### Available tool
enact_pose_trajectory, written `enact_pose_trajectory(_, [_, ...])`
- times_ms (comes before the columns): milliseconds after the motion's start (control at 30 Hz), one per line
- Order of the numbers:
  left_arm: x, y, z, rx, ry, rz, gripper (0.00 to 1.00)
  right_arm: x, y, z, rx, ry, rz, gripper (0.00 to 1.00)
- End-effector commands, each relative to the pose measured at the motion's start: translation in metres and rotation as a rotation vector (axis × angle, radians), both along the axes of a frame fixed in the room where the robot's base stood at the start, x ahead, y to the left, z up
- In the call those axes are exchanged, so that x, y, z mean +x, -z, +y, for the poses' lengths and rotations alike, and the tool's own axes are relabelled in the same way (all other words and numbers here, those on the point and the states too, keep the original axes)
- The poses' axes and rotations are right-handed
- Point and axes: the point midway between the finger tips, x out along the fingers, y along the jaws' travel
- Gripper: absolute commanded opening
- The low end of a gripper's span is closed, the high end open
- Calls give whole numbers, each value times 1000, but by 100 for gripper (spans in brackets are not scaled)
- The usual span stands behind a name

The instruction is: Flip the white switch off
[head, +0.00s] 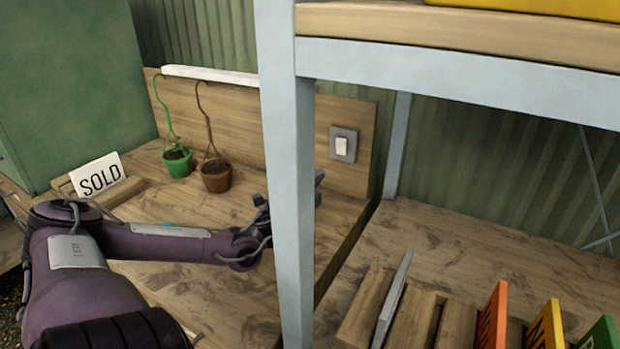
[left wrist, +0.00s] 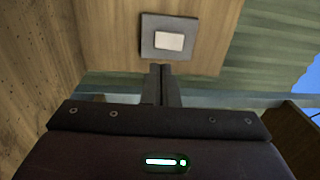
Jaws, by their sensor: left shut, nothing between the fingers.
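The white switch (head: 342,147) sits on a grey square plate (head: 333,155) on the wooden back panel, right of the pale blue post in the head view. In the left wrist view the switch (left wrist: 169,41) is straight ahead, just beyond the fingertips. My left gripper (left wrist: 160,68) is shut and empty, its fingers pointing at the lower edge of the plate, and I cannot tell whether they touch it. In the head view the post hides most of the left gripper, and its fingertips (head: 319,187) show right of the post, below the switch. My right gripper is in neither view.
A pale blue shelf post (head: 287,190) stands in front of my left wrist. A green pot (head: 178,165), a brown pot (head: 215,179) and a SOLD sign (head: 98,175) stand on the wooden bench. Wooden blocks and coloured signs (head: 495,318) fill the lower right.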

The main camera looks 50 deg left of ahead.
Motion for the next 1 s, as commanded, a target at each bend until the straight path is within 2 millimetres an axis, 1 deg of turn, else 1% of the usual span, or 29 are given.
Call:
enact_pose_trajectory(33, [-6,-3,-2,0,0,5,0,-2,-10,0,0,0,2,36])
enact_pose_trajectory(100, [-14,-2,-4,-3,-1,4,0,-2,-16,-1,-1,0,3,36])
enact_pose_trajectory(300, [-28,1,-8,0,-1,1,0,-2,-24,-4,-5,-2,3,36])
enact_pose_trajectory(433, [-31,2,-9,0,-2,-1,0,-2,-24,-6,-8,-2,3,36])
enact_pose_trajectory(933, [-30,2,-9,0,-1,-1,0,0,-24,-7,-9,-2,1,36])
enact_pose_trajectory(1000, [-30,0,-9,0,-1,-1,0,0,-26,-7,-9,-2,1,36])
